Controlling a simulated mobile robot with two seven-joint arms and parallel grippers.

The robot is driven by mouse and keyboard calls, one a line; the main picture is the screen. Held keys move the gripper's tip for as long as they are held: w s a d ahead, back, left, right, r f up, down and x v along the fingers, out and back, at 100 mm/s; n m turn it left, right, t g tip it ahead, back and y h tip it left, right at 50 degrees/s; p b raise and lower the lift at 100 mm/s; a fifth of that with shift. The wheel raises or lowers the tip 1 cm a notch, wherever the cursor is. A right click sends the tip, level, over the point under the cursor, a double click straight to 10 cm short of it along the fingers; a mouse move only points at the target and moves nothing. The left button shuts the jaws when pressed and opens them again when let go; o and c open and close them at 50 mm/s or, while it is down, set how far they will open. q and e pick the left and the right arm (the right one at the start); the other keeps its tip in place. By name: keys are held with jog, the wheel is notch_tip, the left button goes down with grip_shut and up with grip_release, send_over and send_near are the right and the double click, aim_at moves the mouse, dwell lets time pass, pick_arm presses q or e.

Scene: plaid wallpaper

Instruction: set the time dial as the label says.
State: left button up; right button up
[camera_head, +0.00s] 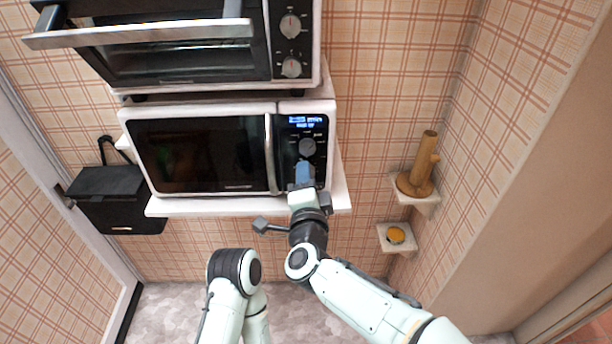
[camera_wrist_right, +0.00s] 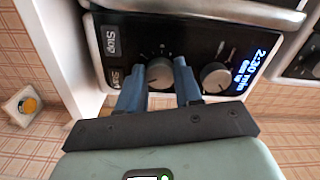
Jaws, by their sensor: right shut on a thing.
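The microwave (camera_head: 205,190) stands on a white shelf, with its control panel on the right. Its lit blue display (camera_head: 305,122) also shows in the right wrist view (camera_wrist_right: 246,70), where it reads "2:30 min" with a smaller line I read as 600 W. The upper dial (camera_head: 307,147) is free. The lower dial (camera_wrist_right: 160,73) sits between the blue fingers of my right gripper (camera_wrist_right: 160,88), which is shut on it; in the head view the gripper (camera_head: 303,172) hides this dial. I cannot tell which dial sets the time. My left gripper is out of view.
A toaster oven (camera_head: 180,60) with its own knobs stands above. A black box (camera_head: 108,190) hangs at the left. At the right, small shelves hold a wooden holder (camera_head: 416,180) and a yellow-topped item (camera_head: 396,235). The "Stop" button (camera_wrist_right: 110,40) is beside the gripped dial.

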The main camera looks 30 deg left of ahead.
jog(key=shift+n, duration=0.3)
dwell(0.4)
jog(key=o, duration=1)
jog(key=shift+o, duration=0.2)
jog(key=shift+s, duration=0.1)
jog(key=b+v, duration=0.2)
jog(key=v, duration=1.1)
jog(key=shift+s, duration=0.1)
